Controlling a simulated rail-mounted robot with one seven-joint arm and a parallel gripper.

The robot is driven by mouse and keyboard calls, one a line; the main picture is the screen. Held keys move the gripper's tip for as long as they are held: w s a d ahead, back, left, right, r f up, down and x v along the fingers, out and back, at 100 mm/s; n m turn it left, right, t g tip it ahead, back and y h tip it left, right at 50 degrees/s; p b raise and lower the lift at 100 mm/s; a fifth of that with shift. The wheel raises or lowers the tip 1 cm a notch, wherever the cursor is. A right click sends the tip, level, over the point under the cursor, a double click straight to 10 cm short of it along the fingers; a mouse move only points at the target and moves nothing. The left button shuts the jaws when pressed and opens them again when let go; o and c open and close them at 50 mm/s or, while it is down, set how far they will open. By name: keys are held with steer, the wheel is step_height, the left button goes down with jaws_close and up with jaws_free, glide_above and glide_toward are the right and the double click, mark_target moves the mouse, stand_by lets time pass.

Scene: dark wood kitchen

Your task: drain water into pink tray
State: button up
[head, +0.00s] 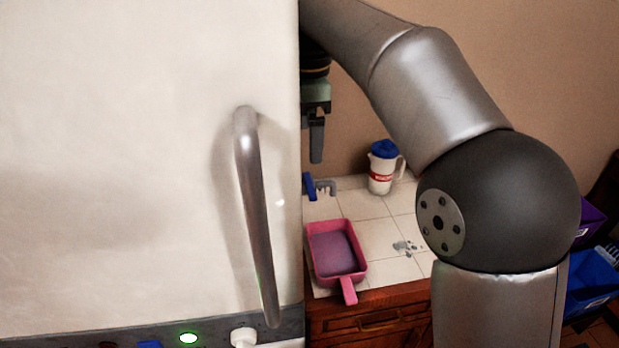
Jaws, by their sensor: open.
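The pink tray (364,268) with a handle lies on the white tiled counter, its handle pointing toward the front edge. Its inside looks dull purple; I cannot tell whether it holds water. My gripper (316,142) hangs above the back left of the counter, higher than the tray and apart from it. It is open, with one finger showing; the rest is hidden behind the white panel. A small blue piece (308,186) and a grey piece (326,187) stand on the counter below my gripper; I cannot tell what they are.
A large white panel (120,150) with a metal handle (255,210) fills the left side. A white jug (381,175) with a blue lid stands at the back of the counter. Blue (590,280) and purple (590,222) bins are at right.

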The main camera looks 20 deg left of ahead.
mark_target(312, 184)
step_height(312, 184, down, 10)
steer(key=shift+f, duration=0.1)
stand_by(0.4)
steer(key=c, duration=1.4)
steer(key=shift+w+d+r+n+p, duration=0.1)
steer(key=shift+d+r+n+p, duration=0.1)
steer(key=shift+n+p, duration=0.25)
steer(key=shift+f+n, duration=0.1)
steer(key=shift+n, duration=0.25)
steer(key=o, duration=1.4)
